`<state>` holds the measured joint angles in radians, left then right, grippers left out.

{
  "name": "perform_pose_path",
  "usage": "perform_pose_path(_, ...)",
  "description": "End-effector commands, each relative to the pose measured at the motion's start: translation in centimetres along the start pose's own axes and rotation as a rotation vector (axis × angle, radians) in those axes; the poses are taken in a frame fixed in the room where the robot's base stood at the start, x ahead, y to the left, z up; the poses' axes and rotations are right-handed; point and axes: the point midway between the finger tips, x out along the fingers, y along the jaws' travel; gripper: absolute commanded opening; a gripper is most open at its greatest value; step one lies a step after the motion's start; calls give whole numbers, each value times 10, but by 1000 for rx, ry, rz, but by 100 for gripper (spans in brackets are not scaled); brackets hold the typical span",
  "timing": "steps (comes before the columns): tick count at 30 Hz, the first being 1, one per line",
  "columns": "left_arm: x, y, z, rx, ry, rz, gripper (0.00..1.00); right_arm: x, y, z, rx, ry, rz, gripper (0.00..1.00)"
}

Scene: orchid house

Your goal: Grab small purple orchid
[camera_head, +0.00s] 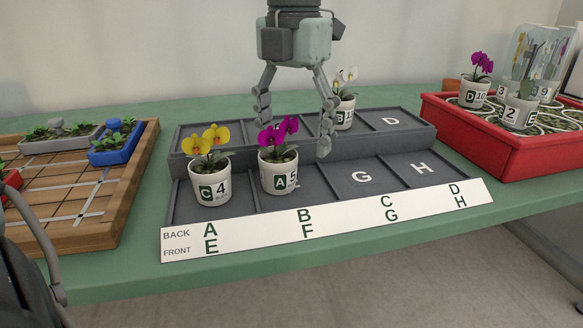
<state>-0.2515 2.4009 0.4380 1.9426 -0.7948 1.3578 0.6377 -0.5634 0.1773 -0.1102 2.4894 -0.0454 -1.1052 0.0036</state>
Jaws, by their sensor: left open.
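A small purple orchid (278,130) stands upright in a white pot (279,177) marked A 5, in a front compartment of the dark grey tray (236,213), second from the left. My left gripper (293,133) points down with its fingers spread wide. The fingers show on either side of the purple flowers, and no contact is clear. A second purple orchid (481,64), in a pot marked D 10, stands in the red tray at the right. My right gripper is not in view.
A yellow orchid (206,138) stands in the front left compartment. A white orchid (345,78) is behind the right finger. The red tray (510,150) holds several pots. A wooden board (85,210) with blue and grey planters lies left. Compartments G (362,177) and H (423,168) are empty.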

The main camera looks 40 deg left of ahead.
Motion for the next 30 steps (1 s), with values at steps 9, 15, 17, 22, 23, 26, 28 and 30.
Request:
perform_pose_path(9,46,0,-6,0,6,-1,74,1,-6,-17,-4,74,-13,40)
perform_pose_path(15,47,0,-5,0,2,0,74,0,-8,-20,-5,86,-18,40)
perform_pose_path(17,47,0,-5,0,2,0,72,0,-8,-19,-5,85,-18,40)
perform_pose_path(22,46,0,-5,0,1,0,51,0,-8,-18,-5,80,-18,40)
perform_pose_path(23,46,0,-5,0,2,0,48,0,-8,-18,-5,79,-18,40)
perform_pose_path(26,47,1,-5,0,2,1,35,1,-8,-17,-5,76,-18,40)
perform_pose_path(28,47,1,-5,0,3,1,32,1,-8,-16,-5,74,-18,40)
perform_pose_path(30,47,1,-5,0,4,2,30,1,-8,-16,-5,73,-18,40)
